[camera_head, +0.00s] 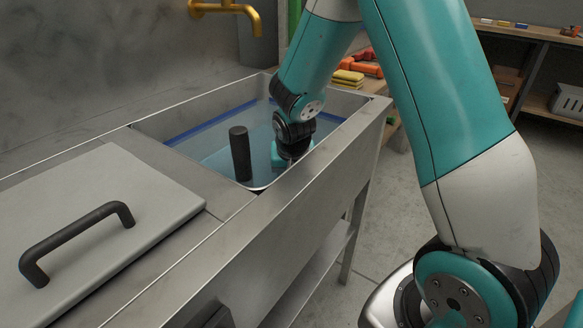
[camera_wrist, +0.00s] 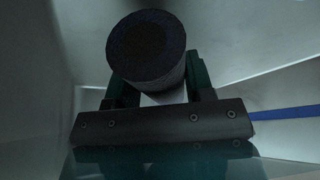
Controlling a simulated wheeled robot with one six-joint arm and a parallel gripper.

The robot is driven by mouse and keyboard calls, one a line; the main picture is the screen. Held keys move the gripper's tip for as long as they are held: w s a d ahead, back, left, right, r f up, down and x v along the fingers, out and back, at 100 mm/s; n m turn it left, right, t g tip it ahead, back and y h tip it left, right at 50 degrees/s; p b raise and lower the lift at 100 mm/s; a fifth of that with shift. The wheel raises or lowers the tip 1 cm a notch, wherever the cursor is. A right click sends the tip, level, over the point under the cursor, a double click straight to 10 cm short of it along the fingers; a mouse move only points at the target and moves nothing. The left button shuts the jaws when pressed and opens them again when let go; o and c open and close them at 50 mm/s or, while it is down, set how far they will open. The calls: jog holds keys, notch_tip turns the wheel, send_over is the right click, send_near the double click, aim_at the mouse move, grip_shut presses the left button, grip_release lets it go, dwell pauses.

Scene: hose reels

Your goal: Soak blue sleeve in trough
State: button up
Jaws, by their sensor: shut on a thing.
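A dark, nearly black cylindrical sleeve (camera_head: 240,153) stands almost upright in the steel trough (camera_head: 339,149), its lower part down at the water; no clear blue shows on it. The trough holds bluish water (camera_head: 213,154) with a blue line along its inner walls. My gripper (camera_head: 268,156) is low inside the trough, just right of the sleeve. In the wrist view my gripper (camera_wrist: 163,84) is shut on the sleeve (camera_wrist: 147,48), with a finger on each side and the round end towards the camera. The sleeve's lower end is hidden in the wrist view.
A grey lid (camera_head: 110,225) with a black handle (camera_head: 75,243) covers the trough's left part. A brass tap (camera_head: 230,10) sticks out above the back. The trough's front wall is close to my gripper. Yellow (camera_head: 347,78) and orange items lie beyond its right end.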

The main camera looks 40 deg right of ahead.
jog(key=shift+a, duration=0.15)
jog(key=shift+s+a, duration=0.15)
jog(key=shift+a, duration=0.05)
jog(key=shift+d, duration=0.15)
jog(key=shift+d, duration=0.25)
jog(key=shift+a, duration=0.15)
dwell(0.3)
jog(key=shift+a+p, duration=0.3)
jog(key=shift+d, duration=0.15)
jog(key=shift+d, duration=0.3)
